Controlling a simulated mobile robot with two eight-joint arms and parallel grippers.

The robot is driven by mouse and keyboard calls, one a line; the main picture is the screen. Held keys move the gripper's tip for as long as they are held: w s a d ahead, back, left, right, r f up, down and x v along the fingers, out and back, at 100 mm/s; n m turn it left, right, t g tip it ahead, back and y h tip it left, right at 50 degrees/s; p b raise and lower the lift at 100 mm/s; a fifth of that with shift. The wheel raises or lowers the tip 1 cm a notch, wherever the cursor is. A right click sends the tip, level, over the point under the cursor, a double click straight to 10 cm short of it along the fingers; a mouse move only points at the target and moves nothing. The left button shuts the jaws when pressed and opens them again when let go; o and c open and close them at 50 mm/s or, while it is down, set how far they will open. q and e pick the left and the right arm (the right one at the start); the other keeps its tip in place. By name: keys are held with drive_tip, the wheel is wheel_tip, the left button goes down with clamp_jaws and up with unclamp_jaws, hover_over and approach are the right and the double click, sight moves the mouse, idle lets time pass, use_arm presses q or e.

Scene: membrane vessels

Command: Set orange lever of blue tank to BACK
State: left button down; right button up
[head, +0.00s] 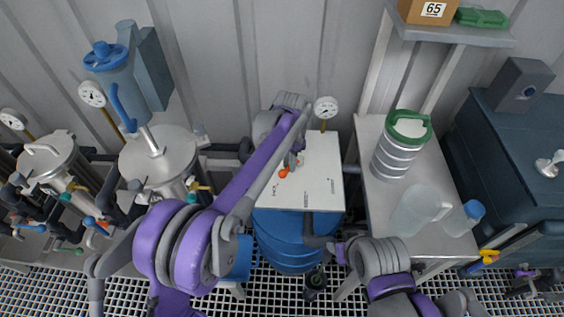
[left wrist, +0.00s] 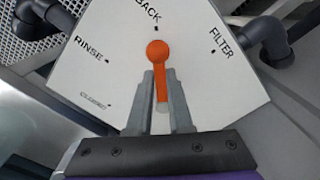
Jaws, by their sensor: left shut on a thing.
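The orange lever (left wrist: 161,78) stands between the two fingers of my left gripper (left wrist: 159,82) in the left wrist view. Its round knob points up at the tick under the word BACK. RINSE is to the left, FILTER to the right and CLOSED at the lower left on the white panel (left wrist: 100,75). In the head view the lever's orange knob (head: 284,172) shows on the white panel (head: 322,185) above the blue tank (head: 285,245). My left gripper (head: 293,162) is shut on the lever there, partly hidden by my arm. My right gripper cannot be made out.
A round gauge (head: 326,107) stands behind the panel. To the right, a grey table (head: 440,228) holds a green-lidded canister (head: 396,150) and a clear jug (head: 415,211). Metal vessels (head: 155,165) and pipes stand at the left. My right arm is low at the front.

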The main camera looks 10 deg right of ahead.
idle(0.3)
use_arm(q)
drive_tip(key=c, duration=0.8)
unclamp_jaws()
drive_tip(key=shift+r, duration=0.1)
wheel_tip(320, 180, up, 11)
drive_tip(key=shift+f+p, duration=0.2)
drive_tip(key=shift+p, duration=0.1)
